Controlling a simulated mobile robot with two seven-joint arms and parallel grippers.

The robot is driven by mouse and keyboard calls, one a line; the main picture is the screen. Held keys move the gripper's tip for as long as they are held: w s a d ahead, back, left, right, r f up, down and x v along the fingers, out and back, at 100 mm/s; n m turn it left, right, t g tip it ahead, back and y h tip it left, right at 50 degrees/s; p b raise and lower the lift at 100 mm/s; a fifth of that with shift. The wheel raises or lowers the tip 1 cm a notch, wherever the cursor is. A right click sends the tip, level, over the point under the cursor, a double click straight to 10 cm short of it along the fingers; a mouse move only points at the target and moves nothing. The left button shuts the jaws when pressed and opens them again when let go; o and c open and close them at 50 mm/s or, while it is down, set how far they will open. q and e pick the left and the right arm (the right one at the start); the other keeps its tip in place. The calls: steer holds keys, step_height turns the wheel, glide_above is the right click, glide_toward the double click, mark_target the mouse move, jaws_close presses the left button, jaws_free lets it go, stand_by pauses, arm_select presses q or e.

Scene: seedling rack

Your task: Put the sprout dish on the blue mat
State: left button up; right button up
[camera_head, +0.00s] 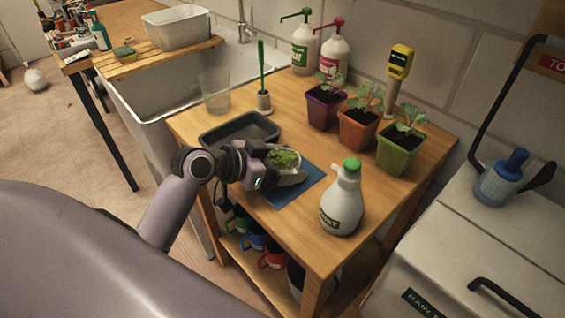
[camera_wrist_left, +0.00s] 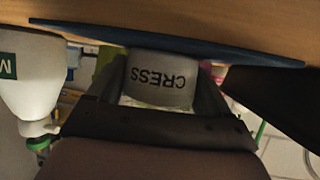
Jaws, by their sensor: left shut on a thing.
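The sprout dish is a small pale round dish (camera_head: 285,154) with green sprouts. In the left wrist view, which is upside down, it is a grey cup (camera_wrist_left: 160,80) marked CRESS. My left gripper (camera_head: 284,170) is shut on it, with a finger on each side. The dish is over the blue mat (camera_head: 309,184), near the middle of the table. In the left wrist view the mat (camera_wrist_left: 215,46) shows edge-on by the dish's base; I cannot tell whether they touch. The gripper hides part of the mat. My right gripper is not in view.
A dark tray (camera_head: 215,143) lies left of the mat. A white spray bottle (camera_head: 341,208) stands close at its right. Three potted seedlings, including an orange pot (camera_head: 358,131), stand behind. A clear glass (camera_head: 215,92) and a green-handled brush (camera_head: 262,75) stand farther back.

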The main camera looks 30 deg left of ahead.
arm_select(q)
steer(key=o, duration=1)
steer(key=shift+f, duration=0.1)
steer(key=v, duration=1.2)
